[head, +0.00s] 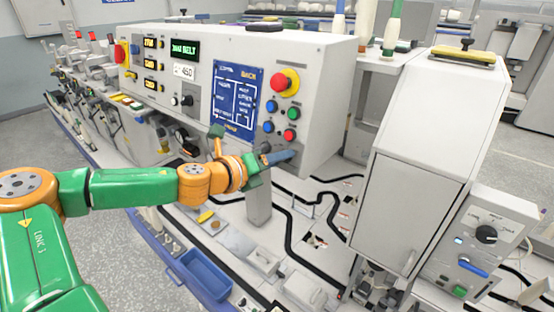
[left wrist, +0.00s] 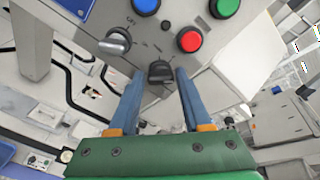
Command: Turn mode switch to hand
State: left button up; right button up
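In the left wrist view a black rotary knob (left wrist: 160,72) sits on the grey panel, between the fingertips of my left gripper (left wrist: 161,78). A grey lever knob (left wrist: 116,42) is up and left of it. The markings are too small to tell which one is the mode switch. In the head view my left gripper (head: 278,157) is at the lower right of the control panel (head: 325,90), below its buttons, and hides the knobs there. Its blue fingers are apart, one on each side of the black knob; contact cannot be told. My right gripper does not show.
Blue, green and red buttons (head: 289,135) and a red emergency stop (head: 286,82) on a yellow ring are just above my left gripper. A white cabinet (head: 430,150) stands to the right, beside a small box with a black knob (head: 486,234). A blue tray (head: 205,274) lies below.

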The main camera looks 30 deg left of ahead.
pick_arm(q)
grip_shut()
jog(key=shift+n+t+p, duration=0.4)
jog(key=shift+n+p, duration=3.6)
jog(key=shift+n, duration=4.9)
jog(key=shift+f, duration=0.15)
